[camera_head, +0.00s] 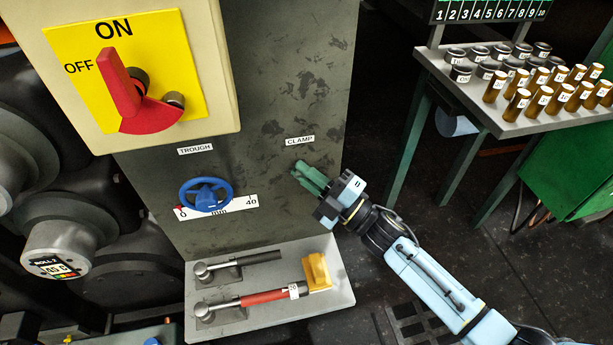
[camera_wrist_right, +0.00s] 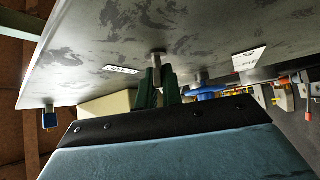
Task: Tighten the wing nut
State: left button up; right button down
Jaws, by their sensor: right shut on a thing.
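My right gripper (camera_head: 308,176) has green fingers at the grey panel (camera_head: 262,95), just below the CLAMP label (camera_head: 300,140). In the right wrist view, the fingers (camera_wrist_right: 160,80) are closed around the end of a short grey metal stud (camera_wrist_right: 158,58) that stands out from the panel. The wing nut itself cannot be made out; the fingers hide what they grip at the stud. My left gripper is not in view.
A blue handwheel (camera_head: 205,196) with a scale sits left of my right gripper. Below is a shelf (camera_head: 342,290) with a red-handled lever (camera_head: 265,298) and a black-handled lever (camera_head: 250,260). An ON/OFF switch box (camera_head: 222,75) is upper left. A table (camera_head: 470,105) with cylinders stands right.

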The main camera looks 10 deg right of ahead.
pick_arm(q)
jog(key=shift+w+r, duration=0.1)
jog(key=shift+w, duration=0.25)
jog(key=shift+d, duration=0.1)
pick_arm(e)
jog(key=c, duration=1.6)
grip_release()
jog(key=shift+o, duration=0.2)
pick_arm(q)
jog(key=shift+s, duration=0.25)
pick_arm(e)
jog(key=v, duration=1.3)
jog(key=shift+s+f, duration=0.15)
jog(key=shift+f, duration=0.05)
